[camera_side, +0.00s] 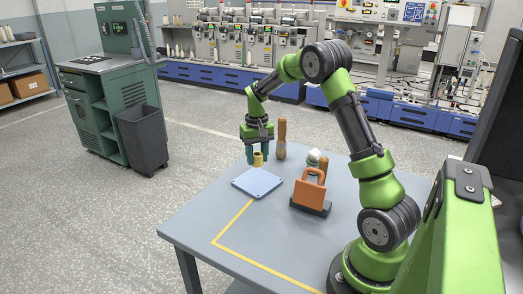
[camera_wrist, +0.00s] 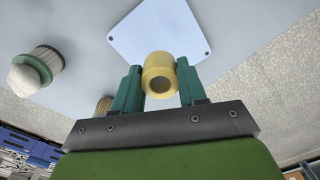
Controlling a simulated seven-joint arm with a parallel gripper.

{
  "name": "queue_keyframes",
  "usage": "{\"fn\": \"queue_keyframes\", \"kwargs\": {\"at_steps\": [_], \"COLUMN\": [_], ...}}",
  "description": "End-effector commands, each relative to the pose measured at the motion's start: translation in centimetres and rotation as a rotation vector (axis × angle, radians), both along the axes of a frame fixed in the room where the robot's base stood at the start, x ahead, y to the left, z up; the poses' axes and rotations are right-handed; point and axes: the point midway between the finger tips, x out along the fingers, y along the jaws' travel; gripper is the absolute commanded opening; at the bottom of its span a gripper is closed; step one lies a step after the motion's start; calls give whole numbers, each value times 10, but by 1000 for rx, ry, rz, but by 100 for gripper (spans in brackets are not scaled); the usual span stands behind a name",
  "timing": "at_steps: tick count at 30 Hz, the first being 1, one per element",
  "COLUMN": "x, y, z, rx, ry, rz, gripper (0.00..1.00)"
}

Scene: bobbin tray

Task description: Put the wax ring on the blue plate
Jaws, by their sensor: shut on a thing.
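The wax ring (camera_wrist: 158,73) is a small yellow cylinder with a hole through it. It sits between the two teal fingers of my gripper (camera_wrist: 158,88), which is shut on it. In the side view the wax ring (camera_side: 258,160) shows between the fingertips of my gripper (camera_side: 258,157), just behind the far edge of the blue plate. The blue plate (camera_side: 257,182) is a flat, pale blue square lying bare on the table. It also shows beyond the ring in the wrist view (camera_wrist: 150,32). Whether the ring is clear of the table is hard to tell.
A wooden-handled brush (camera_side: 282,138) stands behind the ring to the right. A white-topped item with a green band (camera_side: 314,157) stands further right. An orange-handled tool with a dark base (camera_side: 310,193) stands right of the plate. The table's front left (camera_side: 205,232) is clear, with a yellow line.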

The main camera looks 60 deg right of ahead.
Motion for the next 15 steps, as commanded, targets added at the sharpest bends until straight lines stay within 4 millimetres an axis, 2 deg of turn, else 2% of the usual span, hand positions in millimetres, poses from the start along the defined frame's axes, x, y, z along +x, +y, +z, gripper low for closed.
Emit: {"fn": "queue_keyframes", "kwargs": {"at_steps": [3,15], "x": [0,0], "y": [0,1], "z": [-18,-61], "rx": [1,1], "ry": [1,-1], "rz": [-1,-1], "gripper": [12,12]}}
